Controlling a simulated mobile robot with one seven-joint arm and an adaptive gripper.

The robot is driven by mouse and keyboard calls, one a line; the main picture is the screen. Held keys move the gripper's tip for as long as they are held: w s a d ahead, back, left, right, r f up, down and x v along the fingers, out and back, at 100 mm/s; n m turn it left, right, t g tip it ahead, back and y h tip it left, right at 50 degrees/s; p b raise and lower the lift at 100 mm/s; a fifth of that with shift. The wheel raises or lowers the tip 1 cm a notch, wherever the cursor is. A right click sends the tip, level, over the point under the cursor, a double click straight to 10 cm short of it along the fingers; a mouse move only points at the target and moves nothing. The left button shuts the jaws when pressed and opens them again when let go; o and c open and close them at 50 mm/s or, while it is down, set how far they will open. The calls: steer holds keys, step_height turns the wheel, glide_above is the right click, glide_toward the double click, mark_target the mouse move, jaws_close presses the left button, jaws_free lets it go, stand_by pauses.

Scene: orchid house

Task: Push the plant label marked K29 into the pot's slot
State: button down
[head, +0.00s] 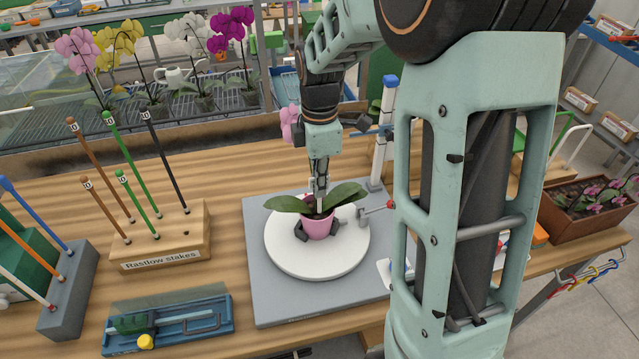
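A pink pot (318,226) with broad green leaves stands on a round white turntable (283,252). Dark clamp-like blocks (302,241) flank its foot. My gripper (319,192) points down right above the pot, its tips among the leaves. A small pale sliver shows at the fingertips; it may be the plant label, but no K29 marking is readable. I cannot tell whether the fingers are shut on it. The pot's slot is hidden by the leaves and my gripper.
The turntable sits on a grey base board (262,307). A wooden stake rack (188,240) is at left, a blue tray (210,321) at front left. My arm blocks the right side.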

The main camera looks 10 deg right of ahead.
mark_target(319, 203)
steer(key=shift+f+b, duration=0.55)
steer(key=shift+f, duration=0.4)
steer(key=shift+f+b, duration=1.3)
steer(key=shift+f, duration=0.65)
steer(key=c, duration=2.1)
jaws_free()
step_height(319, 203, up, 12)
steer(key=shift+r, duration=0.1)
